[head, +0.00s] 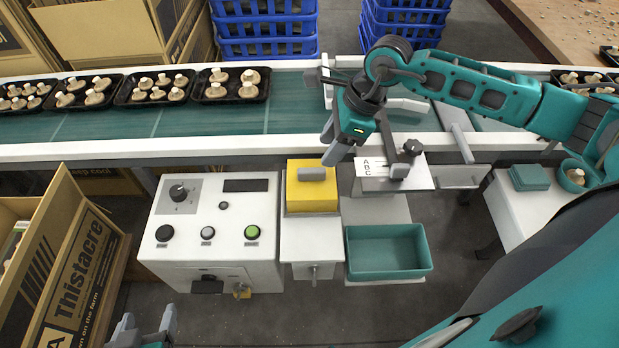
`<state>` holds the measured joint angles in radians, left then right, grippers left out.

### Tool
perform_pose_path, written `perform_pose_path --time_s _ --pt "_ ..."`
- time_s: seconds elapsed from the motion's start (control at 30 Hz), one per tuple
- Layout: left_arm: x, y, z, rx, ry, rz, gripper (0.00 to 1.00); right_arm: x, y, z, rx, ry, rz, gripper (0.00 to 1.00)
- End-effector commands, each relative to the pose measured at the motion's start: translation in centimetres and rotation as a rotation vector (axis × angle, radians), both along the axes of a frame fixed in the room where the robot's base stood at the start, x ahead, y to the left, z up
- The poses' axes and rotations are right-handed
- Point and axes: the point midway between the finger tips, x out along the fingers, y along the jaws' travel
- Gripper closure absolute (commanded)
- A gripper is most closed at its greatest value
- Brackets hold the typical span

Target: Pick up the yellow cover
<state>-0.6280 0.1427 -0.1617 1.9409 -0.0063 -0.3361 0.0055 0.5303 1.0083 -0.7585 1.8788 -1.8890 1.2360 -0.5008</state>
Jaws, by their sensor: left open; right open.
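The yellow cover (312,194) is a yellow box with a grey handle (312,174) on top. It sits on a white stand just right of the control panel. My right gripper (330,158) points down beside the handle's upper right, close to it; I cannot tell if it touches. It is open, with no object seen in it. My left gripper (144,326) is at the bottom left edge, open and empty, well away from the cover and partly cut off by the frame.
A white control panel (213,258) with a knob and buttons stands left of the cover. An empty teal bin (388,268) is at lower right. A green conveyor (200,120) carries black mushroom trays behind. A cardboard box (75,275) stands at the left.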

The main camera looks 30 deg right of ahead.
Motion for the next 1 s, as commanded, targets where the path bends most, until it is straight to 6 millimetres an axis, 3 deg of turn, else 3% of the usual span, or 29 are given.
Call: perform_pose_path --time_s 0.1,0.33,0.6,0.9,1.0 --pt "-0.1 0.0 -0.1 0.000 0.003 -0.001 0.28 0.3 0.7 -1.8 0.003 0.002 0.000 0.51" --pt "-0.1 -0.1 0.0 -0.001 0.002 -0.002 0.28 0.6 1.3 -3.3 0.004 0.001 0.000 0.51" --pt "-0.1 -0.1 0.0 -0.001 0.002 -0.002 0.28 1.2 2.6 -6.9 0.005 0.001 -0.001 0.51" --pt "0.3 -0.1 0.2 -0.001 -0.006 -0.002 0.28 1.3 2.8 -7.5 0.004 -0.001 -0.001 0.51" --pt "0.4 -0.1 0.3 -0.001 -0.008 -0.002 0.28 1.3 2.7 -7.5 0.004 0.000 -0.001 0.60"
